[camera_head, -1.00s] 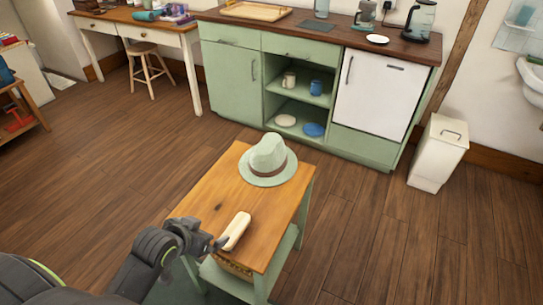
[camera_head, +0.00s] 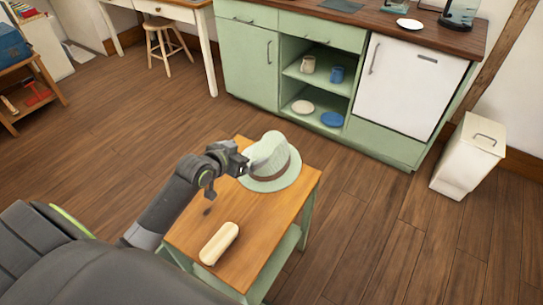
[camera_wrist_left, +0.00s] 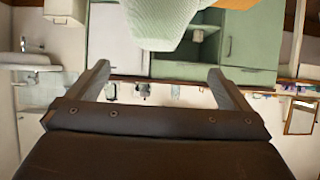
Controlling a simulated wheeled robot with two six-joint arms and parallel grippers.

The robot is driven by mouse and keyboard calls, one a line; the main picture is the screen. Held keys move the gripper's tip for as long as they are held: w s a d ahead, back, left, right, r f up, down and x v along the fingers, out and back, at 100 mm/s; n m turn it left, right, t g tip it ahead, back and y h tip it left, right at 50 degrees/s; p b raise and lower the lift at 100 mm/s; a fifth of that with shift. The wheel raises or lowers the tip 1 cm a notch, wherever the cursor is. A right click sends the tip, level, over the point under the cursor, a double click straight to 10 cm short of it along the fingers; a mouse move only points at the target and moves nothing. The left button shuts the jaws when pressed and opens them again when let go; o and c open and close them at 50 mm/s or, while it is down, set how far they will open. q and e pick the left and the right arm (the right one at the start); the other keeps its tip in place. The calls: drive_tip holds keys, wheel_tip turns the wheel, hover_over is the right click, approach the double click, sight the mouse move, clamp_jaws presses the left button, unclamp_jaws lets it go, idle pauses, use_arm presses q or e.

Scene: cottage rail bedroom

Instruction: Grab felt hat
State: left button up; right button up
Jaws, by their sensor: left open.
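The pale green felt hat (camera_head: 278,183) with a brown band sits upright, brim down, at the far end of a small wooden-topped table (camera_head: 262,222). My left gripper (camera_head: 241,167) is at the left side of the hat, close to its crown. In the left wrist view the left gripper (camera_wrist_left: 158,69) has its fingers wide apart with nothing between them. The hat (camera_wrist_left: 168,22) shows there at the top edge, beyond the fingertips and partly cut off. Whether a finger touches the hat cannot be told. The right gripper is not in view.
A cream, rounded oblong object (camera_head: 219,243) lies near the table's front end. Green cabinets (camera_head: 246,62) with open shelves and a white door (camera_head: 400,88) stand behind. A white bin (camera_head: 467,160) stands right. Wooden floor around the table is clear.

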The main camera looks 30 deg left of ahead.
sight(268, 144)
use_arm(q)
drive_tip(key=x, duration=0.6)
drive_tip(key=shift+w+f+b, duration=0.25)
drive_tip(key=shift+w+b, duration=0.05)
drive_tip(key=shift+w, duration=0.15)
drive_tip(key=x, duration=0.4)
drive_tip(key=shift+w+d+r, duration=0.1)
drive_tip(key=shift+w+d, duration=0.1)
drive_tip(key=shift+d, duration=0.15)
drive_tip(key=shift+w, duration=0.35)
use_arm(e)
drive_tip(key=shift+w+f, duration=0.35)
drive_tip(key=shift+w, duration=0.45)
use_arm(q)
drive_tip(key=shift+c, duration=0.4)
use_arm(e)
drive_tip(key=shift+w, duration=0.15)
use_arm(q)
drive_tip(key=c, duration=1.2)
drive_tip(key=shift+c, duration=0.8)
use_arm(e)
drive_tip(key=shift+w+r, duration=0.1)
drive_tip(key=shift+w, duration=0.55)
